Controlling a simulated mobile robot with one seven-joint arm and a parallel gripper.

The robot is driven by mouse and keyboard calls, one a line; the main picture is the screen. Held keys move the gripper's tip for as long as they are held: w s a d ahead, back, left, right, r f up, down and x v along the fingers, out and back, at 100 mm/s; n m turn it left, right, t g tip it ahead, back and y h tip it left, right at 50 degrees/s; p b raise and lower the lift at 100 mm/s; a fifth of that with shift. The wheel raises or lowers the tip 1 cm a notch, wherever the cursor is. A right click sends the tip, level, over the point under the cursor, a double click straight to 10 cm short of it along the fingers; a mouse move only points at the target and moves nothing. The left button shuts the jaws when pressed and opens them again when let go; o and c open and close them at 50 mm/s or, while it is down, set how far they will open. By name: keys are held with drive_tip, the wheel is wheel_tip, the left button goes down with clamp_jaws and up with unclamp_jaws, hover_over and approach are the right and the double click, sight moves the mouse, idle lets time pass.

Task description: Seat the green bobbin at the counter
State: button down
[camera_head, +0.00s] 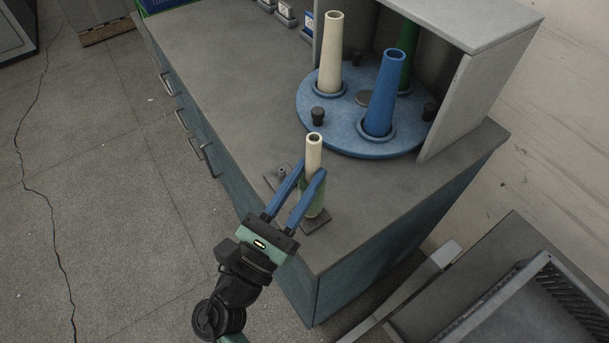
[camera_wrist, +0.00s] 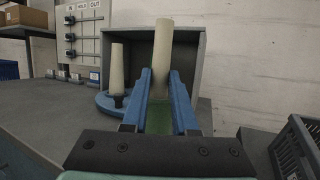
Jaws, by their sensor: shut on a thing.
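The green bobbin (camera_head: 309,203) has a green lower part and a cream upper tube with an open top. It stands about upright at the counter's near corner. My gripper (camera_head: 312,173) has its two blue fingers shut on it, one on each side. In the wrist view the cream tube (camera_wrist: 162,55) rises between the fingertips, with green below. A dark square plate (camera_head: 316,224) on the counter (camera_head: 245,95) lies at the bobbin's foot. I cannot tell whether the foot touches the plate or is seated on it.
A blue round turntable (camera_head: 352,143) behind carries a cream cone (camera_head: 331,55), a blue cone (camera_head: 384,95) and a green cone (camera_head: 408,52) under a grey hood (camera_head: 465,95). A grey crate (camera_head: 540,300) is at right.

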drive_tip(key=shift+f+b, duration=0.3)
drive_tip(key=shift+f, duration=0.2)
idle(0.3)
drive_tip(key=c, duration=0.6)
unclamp_jaws()
drive_tip(key=b+v, duration=0.1)
drive_tip(key=v, duration=1.2)
drive_tip(key=shift+f+b, duration=0.1)
drive_tip(key=shift+b, duration=0.2)
